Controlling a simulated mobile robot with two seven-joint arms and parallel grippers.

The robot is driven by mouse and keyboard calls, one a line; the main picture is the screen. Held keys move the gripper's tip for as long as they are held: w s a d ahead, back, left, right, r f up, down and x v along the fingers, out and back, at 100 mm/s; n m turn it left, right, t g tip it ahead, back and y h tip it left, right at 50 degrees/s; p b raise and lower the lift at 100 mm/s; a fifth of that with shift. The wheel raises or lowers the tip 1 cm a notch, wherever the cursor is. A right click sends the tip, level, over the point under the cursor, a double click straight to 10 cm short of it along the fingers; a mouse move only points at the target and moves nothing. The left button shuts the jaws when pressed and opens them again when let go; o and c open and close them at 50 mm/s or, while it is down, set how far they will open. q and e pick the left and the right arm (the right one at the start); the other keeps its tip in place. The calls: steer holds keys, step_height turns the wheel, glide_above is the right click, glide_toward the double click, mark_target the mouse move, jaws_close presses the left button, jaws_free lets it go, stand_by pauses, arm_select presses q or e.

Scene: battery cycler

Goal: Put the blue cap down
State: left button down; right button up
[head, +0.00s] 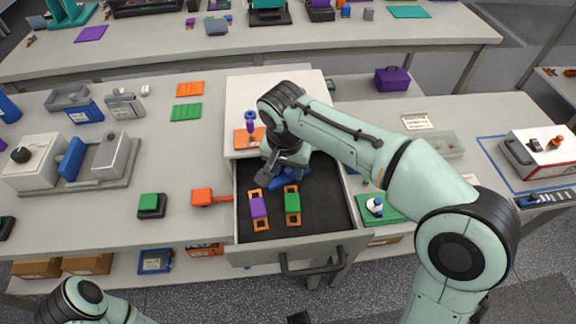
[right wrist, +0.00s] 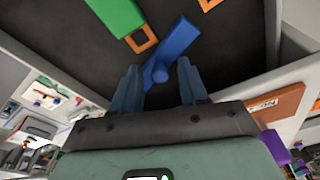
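The blue cap (head: 292,178) lies in the open drawer (head: 300,244), partly hidden by my right gripper in the head view. In the right wrist view the blue cap (right wrist: 174,48) lies slanted on the dark drawer floor, its near end with a round knob between the fingertips. My right gripper (right wrist: 158,75) has its fingers apart, with gaps visible beside the cap's near end. It also shows in the head view (head: 272,180), reaching down into the drawer. My left gripper is out of view.
A purple block (head: 258,207) and a green block (head: 292,202) with orange ends lie in the drawer. An orange-headed object (head: 202,196) lies left of the drawer. A green mat (head: 382,212) lies to the right.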

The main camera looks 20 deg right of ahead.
step_height(320, 180, up, 12)
steer(key=s+a+p, duration=0.1)
steer(key=p, duration=0.2)
steer(key=shift+s, duration=0.25)
stand_by(0.5)
